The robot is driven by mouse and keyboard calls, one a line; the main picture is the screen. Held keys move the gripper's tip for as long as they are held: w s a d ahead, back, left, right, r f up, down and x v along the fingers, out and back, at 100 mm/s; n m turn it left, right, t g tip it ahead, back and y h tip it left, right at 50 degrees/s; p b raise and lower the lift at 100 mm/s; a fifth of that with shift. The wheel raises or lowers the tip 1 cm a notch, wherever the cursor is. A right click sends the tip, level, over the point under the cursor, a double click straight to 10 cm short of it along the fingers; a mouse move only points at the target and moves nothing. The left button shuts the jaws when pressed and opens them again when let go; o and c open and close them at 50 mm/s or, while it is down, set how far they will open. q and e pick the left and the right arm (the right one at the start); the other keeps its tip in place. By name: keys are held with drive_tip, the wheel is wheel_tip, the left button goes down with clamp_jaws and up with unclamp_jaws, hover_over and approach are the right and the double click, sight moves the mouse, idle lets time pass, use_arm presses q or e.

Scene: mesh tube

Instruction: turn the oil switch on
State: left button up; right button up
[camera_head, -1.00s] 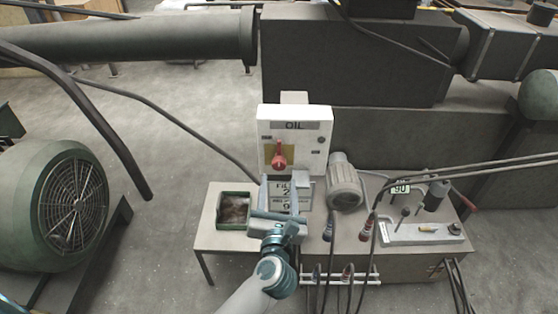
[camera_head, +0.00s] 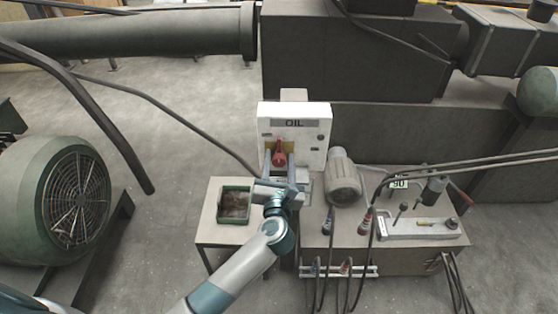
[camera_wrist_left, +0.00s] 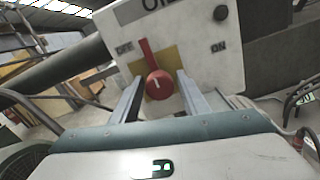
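The white oil box (camera_head: 310,150) stands upright in the middle of the head view, marked OIL. Its red switch knob (camera_head: 279,154) sits on a yellow patch. In the left wrist view the red knob (camera_wrist_left: 158,84) has its handle pointing up and slightly left, with OFF at the left and ON at the right. My left gripper (camera_head: 279,162) is in front of the box, open. Its fingers (camera_wrist_left: 159,78) lie on either side of the knob; a gap shows at both sides, and I see no clear contact. My right gripper is not in view.
A green-rimmed tray (camera_head: 234,219) stands on a small table left of my left arm. A grey motor (camera_head: 344,180) and a bench with cables (camera_head: 328,226) stand to the right. A large green fan motor (camera_head: 70,205) is at far left.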

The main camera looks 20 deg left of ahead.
use_arm(q)
drive_tip(key=c, duration=0.7)
drive_tip(key=m+p, duration=0.2)
drive_tip(key=p, duration=0.1)
drive_tip(key=shift+r, duration=0.2)
drive_tip(key=m+p, duration=0.7)
drive_tip(key=m, duration=0.1)
drive_tip(key=shift+p, duration=0.4)
drive_tip(key=m+p, duration=0.1)
drive_tip(key=m, duration=0.1)
drive_tip(key=shift+f+m, duration=0.15)
drive_tip(key=shift+m, duration=0.25)
drive_tip(key=m, duration=0.5)
drive_tip(key=shift+f+p, duration=0.1)
drive_tip(key=shift+p, duration=0.2)
